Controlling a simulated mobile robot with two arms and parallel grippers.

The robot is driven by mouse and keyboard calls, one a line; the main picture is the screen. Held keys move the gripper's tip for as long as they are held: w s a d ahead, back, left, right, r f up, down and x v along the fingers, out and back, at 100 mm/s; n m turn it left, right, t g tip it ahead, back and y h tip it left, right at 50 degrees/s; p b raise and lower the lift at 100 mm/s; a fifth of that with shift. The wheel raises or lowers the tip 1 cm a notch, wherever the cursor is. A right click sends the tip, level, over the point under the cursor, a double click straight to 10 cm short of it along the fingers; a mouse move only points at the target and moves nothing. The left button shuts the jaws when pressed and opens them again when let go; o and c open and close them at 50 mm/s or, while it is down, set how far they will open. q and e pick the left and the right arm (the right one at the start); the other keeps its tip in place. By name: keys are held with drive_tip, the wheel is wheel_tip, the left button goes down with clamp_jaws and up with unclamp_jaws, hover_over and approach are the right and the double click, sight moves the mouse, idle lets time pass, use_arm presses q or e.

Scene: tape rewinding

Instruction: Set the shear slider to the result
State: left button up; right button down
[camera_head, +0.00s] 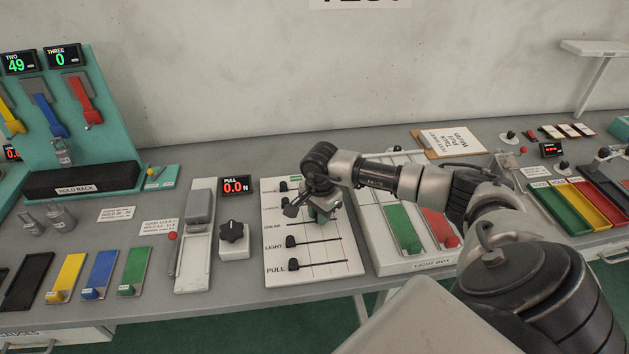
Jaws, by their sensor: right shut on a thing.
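The white slider board (345,265) lies on the bench in the middle, with several labelled rows. The shear row label (272,226) is at its left edge, about halfway down. My right gripper (318,216) reaches down onto the board at the shear row and is shut on the shear slider's knob. My left gripper is not in view.
A pull display (235,186) reads 0.0 N, with a black dial (232,231) below it. The light box (425,263) with green and red strips is close on the right. A teal rack (120,130) with displays 49 and 0 stands left. A clipboard (450,142) lies behind.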

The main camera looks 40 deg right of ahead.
drive_tip(key=c, duration=1)
unclamp_jaws()
wheel_tip(320, 180, up, 11)
drive_tip(key=b, duration=0.2)
